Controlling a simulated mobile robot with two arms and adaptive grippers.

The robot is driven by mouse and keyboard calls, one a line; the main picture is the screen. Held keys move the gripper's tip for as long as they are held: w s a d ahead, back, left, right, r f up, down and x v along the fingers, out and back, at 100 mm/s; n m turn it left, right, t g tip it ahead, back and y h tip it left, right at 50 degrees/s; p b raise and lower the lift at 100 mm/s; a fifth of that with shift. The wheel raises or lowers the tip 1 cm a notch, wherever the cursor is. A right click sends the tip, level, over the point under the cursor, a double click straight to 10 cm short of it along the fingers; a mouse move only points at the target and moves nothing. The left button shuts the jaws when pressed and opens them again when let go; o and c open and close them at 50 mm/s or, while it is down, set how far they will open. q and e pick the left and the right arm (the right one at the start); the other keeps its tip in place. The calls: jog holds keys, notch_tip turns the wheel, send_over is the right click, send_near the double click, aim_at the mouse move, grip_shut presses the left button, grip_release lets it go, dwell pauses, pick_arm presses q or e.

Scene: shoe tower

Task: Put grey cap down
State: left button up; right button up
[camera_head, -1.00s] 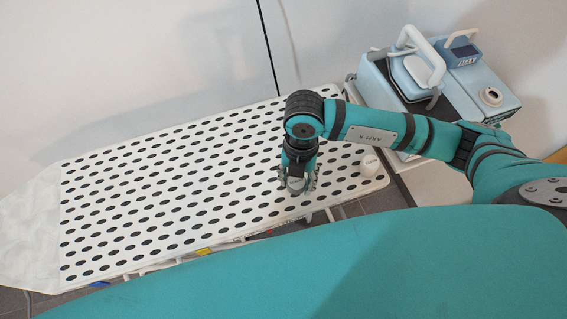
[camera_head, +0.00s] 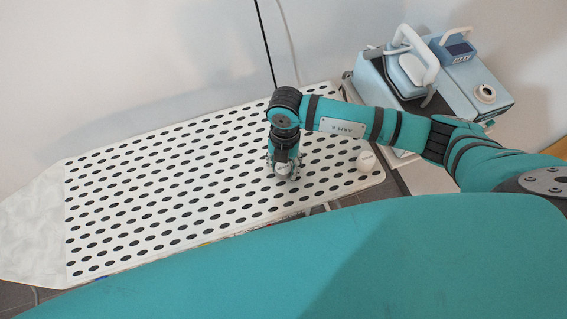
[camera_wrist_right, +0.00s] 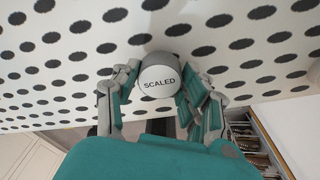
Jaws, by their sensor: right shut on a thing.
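The grey cap (camera_wrist_right: 159,73) shows in the right wrist view as a round piece with a pale face that reads "SCALED" and a grey rim. My right gripper (camera_wrist_right: 150,100) is shut on it, with fingers on both sides. In the head view my right gripper (camera_head: 283,168) points down over the dotted ironing board (camera_head: 130,215), with the cap (camera_head: 283,170) small and partly hidden between the fingers. I cannot tell whether the cap touches the board. My left gripper is not in view.
A white round object (camera_head: 366,161) stands on the board's right end. A light blue steam station (camera_head: 470,85) with an iron is beyond it at the right. The board's left and middle are clear. Shelves with items (camera_wrist_right: 245,135) show low in the wrist view.

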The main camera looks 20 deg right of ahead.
jog(key=o, duration=1.4)
jog(key=shift+c, duration=0.2)
jog(key=shift+r, duration=0.3)
notch_tip(320, 180, up, 12)
jog(key=w+b, duration=0.1)
jog(key=shift+w+d+f, duration=0.15)
jog(key=shift+d+f, duration=0.1)
jog(key=shift+d, duration=0.1)
